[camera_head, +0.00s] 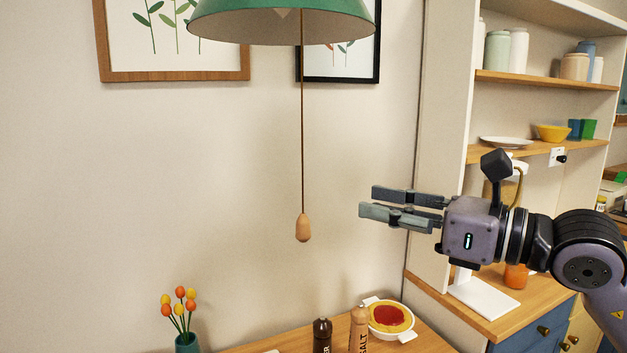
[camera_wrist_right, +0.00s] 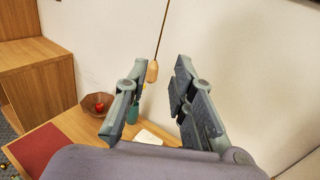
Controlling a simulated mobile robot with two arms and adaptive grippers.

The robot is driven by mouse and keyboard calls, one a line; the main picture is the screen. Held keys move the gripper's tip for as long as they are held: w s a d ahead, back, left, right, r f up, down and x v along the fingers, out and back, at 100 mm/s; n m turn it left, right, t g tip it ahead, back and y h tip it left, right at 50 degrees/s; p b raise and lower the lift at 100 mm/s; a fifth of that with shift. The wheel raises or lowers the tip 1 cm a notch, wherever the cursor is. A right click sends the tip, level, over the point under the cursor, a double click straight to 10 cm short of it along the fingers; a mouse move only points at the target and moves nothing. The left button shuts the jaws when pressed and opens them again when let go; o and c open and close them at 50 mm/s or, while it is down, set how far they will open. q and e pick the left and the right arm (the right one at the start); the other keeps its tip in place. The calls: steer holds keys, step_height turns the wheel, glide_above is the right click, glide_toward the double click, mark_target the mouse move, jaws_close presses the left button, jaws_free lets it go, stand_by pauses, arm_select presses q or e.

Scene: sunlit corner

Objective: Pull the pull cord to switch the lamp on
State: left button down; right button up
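A green lamp shade (camera_head: 285,22) hangs at the top of the head view. A thin pull cord (camera_head: 302,120) hangs from it and ends in a wooden knob (camera_head: 303,228). My right gripper (camera_head: 368,203) is to the right of the knob, apart from it, with its fingers pointing left. In the right wrist view the fingers of my right gripper (camera_wrist_right: 160,78) are spread with a gap between them. The knob (camera_wrist_right: 152,72) and cord (camera_wrist_right: 162,30) show beyond that gap, and nothing is held. My left gripper is in neither view.
Below the cord is a wooden table with a pepper mill (camera_head: 322,336), a salt mill (camera_head: 359,330), a pie dish (camera_head: 390,318) and a flower vase (camera_head: 187,343). A shelf unit (camera_head: 545,80) stands right. Framed pictures hang behind. Space around the knob is clear.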

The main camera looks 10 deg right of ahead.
mark_target(303, 215)
steer(key=p+x, duration=0.5)
steer(key=x, duration=0.7)
steer(key=shift+a+r+p, duration=0.1)
steer(key=shift+a+p, duration=0.05)
steer(key=shift+p, duration=0.2)
steer(key=shift+w+a, duration=0.4)
steer(key=shift+w, duration=0.15)
steer(key=shift+c, duration=0.2)
jaws_close()
steer(key=shift+f, duration=0.3)
steer(key=shift+f+b, duration=1.1)
steer(key=shift+b, duration=0.15)
steer(key=shift+o, duration=0.8)
jaws_free()
